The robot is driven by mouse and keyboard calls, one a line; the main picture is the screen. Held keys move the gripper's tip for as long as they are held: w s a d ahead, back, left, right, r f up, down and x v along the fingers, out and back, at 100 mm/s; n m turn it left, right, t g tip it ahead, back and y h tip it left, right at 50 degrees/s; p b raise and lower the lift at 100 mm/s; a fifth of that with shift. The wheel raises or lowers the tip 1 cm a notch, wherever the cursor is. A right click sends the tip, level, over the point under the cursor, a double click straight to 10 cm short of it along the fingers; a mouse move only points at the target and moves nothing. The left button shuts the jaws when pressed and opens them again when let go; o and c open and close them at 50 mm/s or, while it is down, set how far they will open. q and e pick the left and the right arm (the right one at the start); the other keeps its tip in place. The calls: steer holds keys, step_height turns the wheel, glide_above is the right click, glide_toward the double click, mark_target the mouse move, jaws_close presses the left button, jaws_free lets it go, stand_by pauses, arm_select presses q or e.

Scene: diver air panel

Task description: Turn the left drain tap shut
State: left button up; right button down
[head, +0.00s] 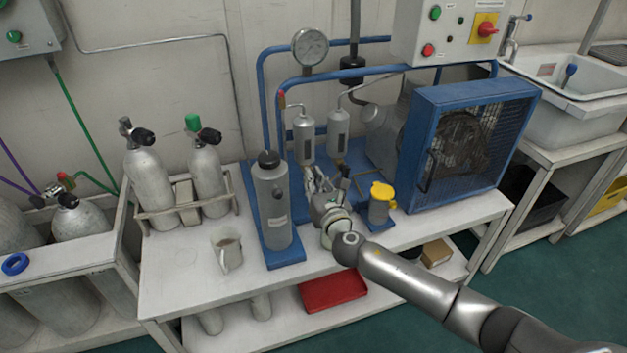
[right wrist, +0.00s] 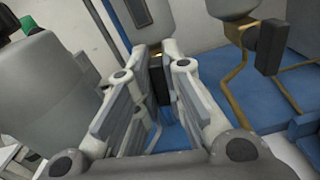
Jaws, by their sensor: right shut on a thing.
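Two small grey cylinders stand on the blue compressor base, the left one (head: 304,138) and the right one (head: 338,132). The left drain tap's dark handle (right wrist: 159,82) shows between my fingers in the right wrist view, below the left cylinder (right wrist: 137,14). My right gripper (head: 311,178) is shut on that handle, which it hides in the head view. The fingertips (right wrist: 158,72) flank the handle closely. The right drain tap (right wrist: 269,46), a black handle on a brass pipe, is apart to the right. My left gripper is not in view.
A tall grey canister (head: 271,205) stands just left of my gripper. A yellow-capped pot (head: 380,205) and the blue fan guard (head: 465,140) are to the right. A mug (head: 228,252) sits on the bench (head: 180,290), whose front left is mostly clear.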

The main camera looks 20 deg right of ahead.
steer(key=shift+m, duration=0.4)
steer(key=shift+f+m+b, duration=0.1)
steer(key=shift+m+b, duration=0.2)
steer(key=shift+m, duration=1.3)
steer(key=shift+m+b, duration=0.3)
steer(key=shift+m, duration=0.5)
steer(key=m, duration=0.4)
steer(key=shift+d+m, duration=0.15)
steer(key=shift+m, duration=0.15)
steer(key=m, duration=0.4)
steer(key=shift+f+m+b, duration=0.1)
steer(key=shift+m+b, duration=0.2)
steer(key=shift+m, duration=0.5)
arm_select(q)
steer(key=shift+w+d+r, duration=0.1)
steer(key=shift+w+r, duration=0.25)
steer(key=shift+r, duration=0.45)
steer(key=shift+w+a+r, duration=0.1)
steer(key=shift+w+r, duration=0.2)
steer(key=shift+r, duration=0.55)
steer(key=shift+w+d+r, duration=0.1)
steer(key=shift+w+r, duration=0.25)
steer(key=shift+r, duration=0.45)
arm_select(e)
steer(key=shift+m, duration=0.3)
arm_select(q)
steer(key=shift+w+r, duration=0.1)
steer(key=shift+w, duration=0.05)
